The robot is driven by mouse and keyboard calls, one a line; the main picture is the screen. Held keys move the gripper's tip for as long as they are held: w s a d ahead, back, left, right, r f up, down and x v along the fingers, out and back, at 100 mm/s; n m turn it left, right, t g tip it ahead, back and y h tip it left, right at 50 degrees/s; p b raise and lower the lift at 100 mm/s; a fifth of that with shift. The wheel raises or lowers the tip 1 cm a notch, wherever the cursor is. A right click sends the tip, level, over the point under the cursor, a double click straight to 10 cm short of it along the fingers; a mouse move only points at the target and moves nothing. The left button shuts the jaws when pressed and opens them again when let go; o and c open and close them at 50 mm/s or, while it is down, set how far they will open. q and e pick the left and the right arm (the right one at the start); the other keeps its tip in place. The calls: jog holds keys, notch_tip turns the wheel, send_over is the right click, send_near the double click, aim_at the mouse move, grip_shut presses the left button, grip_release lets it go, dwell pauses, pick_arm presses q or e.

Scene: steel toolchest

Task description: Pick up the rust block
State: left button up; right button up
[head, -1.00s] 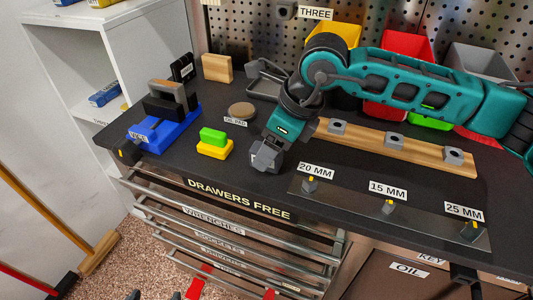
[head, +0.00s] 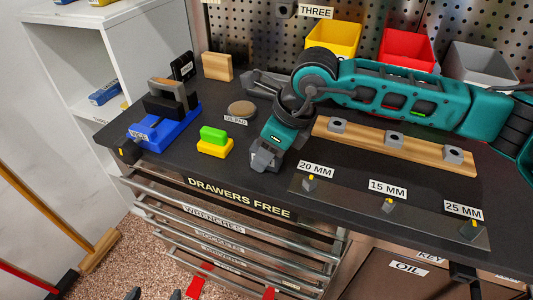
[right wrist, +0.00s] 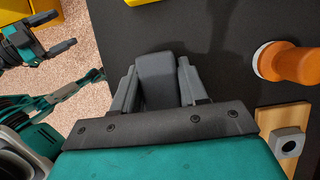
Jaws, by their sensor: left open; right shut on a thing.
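A dark grey block (right wrist: 155,80), which I take to be the rust block, sits between the two fingers of my right gripper (right wrist: 152,88) in the right wrist view. The fingers are shut on its sides. In the head view my right gripper (head: 266,158) points down at the bench near its front edge, right of the yellow and green blocks. The block is mostly hidden there, and I cannot tell whether it touches the bench. My left gripper (head: 155,295) shows only its dark fingertips at the bottom edge of the head view, apart and empty.
A yellow block (head: 215,149) with a green block (head: 212,134) on top stands left of my right gripper. An orange handle (right wrist: 290,64) stands nearby.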

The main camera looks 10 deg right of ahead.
jog(key=shift+r, duration=0.15)
jog(key=shift+c, duration=0.4)
notch_tip(320, 180, up, 20)
dwell(0.3)
jog(key=o, duration=0.5)
jog(key=c, duration=0.3)
